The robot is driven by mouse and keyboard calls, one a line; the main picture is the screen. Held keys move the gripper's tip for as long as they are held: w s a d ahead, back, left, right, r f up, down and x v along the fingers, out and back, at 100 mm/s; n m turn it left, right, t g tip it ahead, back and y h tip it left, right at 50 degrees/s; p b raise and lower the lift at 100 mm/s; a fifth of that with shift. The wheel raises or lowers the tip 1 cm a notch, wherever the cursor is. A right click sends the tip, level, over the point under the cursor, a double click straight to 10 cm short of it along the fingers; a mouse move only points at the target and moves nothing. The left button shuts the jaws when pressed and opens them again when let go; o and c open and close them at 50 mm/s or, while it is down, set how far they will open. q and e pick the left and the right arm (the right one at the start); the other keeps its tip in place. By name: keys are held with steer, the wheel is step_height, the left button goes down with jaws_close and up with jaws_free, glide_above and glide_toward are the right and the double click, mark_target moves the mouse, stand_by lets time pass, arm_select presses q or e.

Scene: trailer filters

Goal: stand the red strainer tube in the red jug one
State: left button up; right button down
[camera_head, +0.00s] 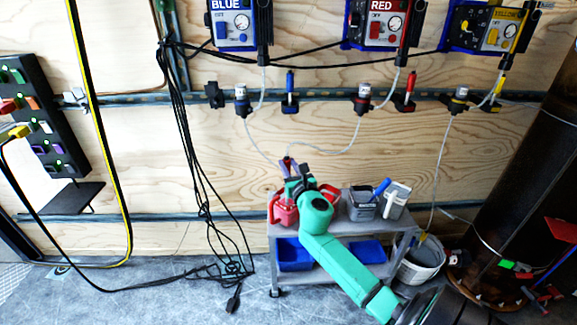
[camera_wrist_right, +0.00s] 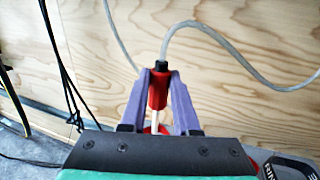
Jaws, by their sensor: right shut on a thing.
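The red strainer tube (camera_wrist_right: 158,92) has a black top joined to a clear hose and a pale lower part. My right gripper (camera_head: 289,170) is shut on it; in the wrist view its purple fingers (camera_wrist_right: 159,98) flank the tube, which looks about upright. The red jug (camera_head: 284,212) stands at the left end of the grey cart, just below my right gripper, which partly hides it. In the wrist view a bit of red (camera_wrist_right: 151,129) shows behind the pale lower part. I cannot tell whether the tube's lower end is inside the jug. My left gripper is not in view.
The grey cart (camera_head: 345,228) also bears a grey jug (camera_head: 361,207) and a whitish container (camera_head: 396,200). Blue bins (camera_head: 293,254) sit on its lower shelf. A white bucket (camera_head: 420,262) stands to its right. Black cables (camera_head: 195,150) hang left of the cart.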

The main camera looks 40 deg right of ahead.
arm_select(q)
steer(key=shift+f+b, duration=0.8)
arm_select(e)
steer(key=shift+f, duration=0.85)
steer(key=c, duration=0.6)
jaws_free()
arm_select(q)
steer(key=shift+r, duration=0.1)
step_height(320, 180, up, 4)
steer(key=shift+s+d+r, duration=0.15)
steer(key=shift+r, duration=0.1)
arm_select(e)
steer(key=v, duration=1.4)
steer(key=shift+s+a, duration=0.15)
steer(key=shift+s, duration=0.15)
